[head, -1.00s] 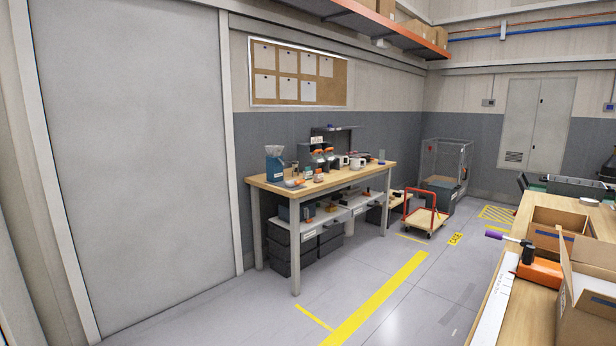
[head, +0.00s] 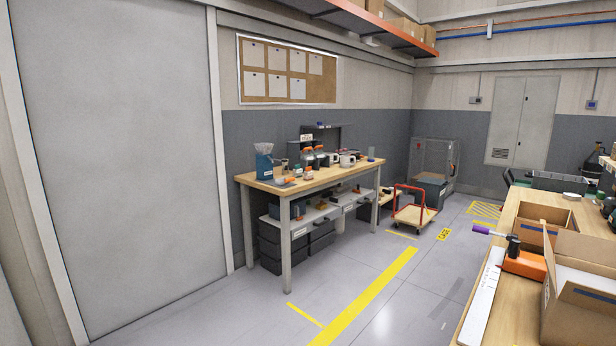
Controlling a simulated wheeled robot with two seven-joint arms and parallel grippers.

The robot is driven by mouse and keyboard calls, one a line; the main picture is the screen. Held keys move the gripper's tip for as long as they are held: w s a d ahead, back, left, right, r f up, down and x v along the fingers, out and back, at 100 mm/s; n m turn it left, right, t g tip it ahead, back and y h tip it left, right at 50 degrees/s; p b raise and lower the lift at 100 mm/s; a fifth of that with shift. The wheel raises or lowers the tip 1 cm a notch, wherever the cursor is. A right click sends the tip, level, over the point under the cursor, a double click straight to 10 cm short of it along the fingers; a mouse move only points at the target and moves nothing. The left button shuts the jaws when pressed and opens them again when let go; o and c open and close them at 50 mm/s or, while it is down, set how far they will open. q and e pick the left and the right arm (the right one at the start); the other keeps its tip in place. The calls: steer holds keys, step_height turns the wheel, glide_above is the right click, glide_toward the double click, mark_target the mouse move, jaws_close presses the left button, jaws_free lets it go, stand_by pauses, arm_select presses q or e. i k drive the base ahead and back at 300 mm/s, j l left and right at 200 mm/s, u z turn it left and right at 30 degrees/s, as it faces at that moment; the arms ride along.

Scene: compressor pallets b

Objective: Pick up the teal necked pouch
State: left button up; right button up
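I cannot make out a teal necked pouch for certain at this distance. A blue-teal container (head: 264,168) with pale, clear-looking tops stands at the left end of the wooden-topped workbench (head: 292,186); I cannot tell whether it is the pouch. Small items crowd the bench behind and beside it, including orange-capped jars (head: 308,158). Neither of my grippers shows in the head view, and the bench is some way off across the floor.
A second wooden table (head: 479,318) with open cardboard boxes (head: 543,220) and an orange tool (head: 525,263) stands close on the right. A red-handled cart (head: 414,214) is beyond the workbench. Grey floor with a yellow stripe (head: 368,294) lies clear between the tables.

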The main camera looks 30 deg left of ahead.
mark_target(298, 172)
steer(key=i+j+u, duration=0.3)
steer(key=i+u, duration=0.3)
steer(key=i, duration=0.25)
